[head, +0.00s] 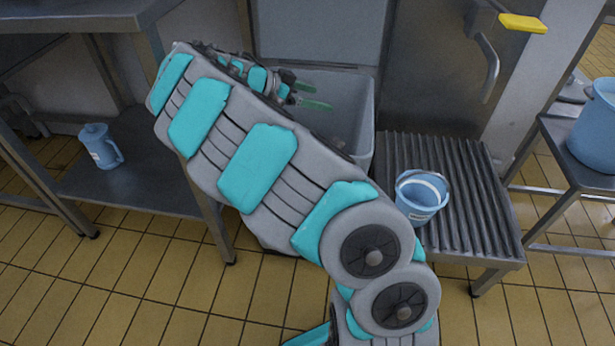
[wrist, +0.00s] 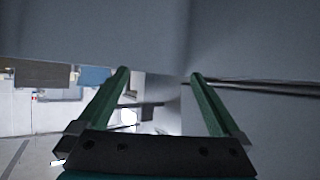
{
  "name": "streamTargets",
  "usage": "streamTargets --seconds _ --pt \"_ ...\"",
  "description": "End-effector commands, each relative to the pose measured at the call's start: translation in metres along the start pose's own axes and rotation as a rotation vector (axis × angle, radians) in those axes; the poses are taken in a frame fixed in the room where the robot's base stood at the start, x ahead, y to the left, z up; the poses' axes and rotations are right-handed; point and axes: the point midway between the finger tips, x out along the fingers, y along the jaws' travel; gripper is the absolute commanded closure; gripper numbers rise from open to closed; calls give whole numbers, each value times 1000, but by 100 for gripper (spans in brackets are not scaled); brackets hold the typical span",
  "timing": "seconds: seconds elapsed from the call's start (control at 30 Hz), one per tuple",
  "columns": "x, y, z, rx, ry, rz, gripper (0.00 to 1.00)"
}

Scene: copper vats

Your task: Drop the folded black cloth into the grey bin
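The grey bin (head: 361,115) stands at the back centre in the head view, partly hidden behind my arm. My gripper (head: 316,96) is over the bin's opening, its green fingers pointing right. In the wrist view my gripper (wrist: 159,74) has its two fingers wide apart with nothing held between them. A plain grey surface fills the top of that view; I cannot tell if it is the bin. I see no folded black cloth in either view. The bin's floor is mostly hidden.
A steel table (head: 130,185) with a blue jug (head: 100,146) on its lower shelf stands left. A ribbed steel bench (head: 465,200) with a small blue bucket (head: 421,197) stands right of the bin. A larger blue tub (head: 595,125) is far right. Yellow tiled floor (head: 130,270) is clear in front.

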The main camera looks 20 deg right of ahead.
Motion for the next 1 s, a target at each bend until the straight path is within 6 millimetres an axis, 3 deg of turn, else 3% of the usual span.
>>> streamTargets --seconds 0.17,0.47,1.0 --pt "-1 0 -3 0 0 0 0" --pt "-17 -1 -31 2 0 -2 0" --pt "-35 60 -28 1 4 -2 0"
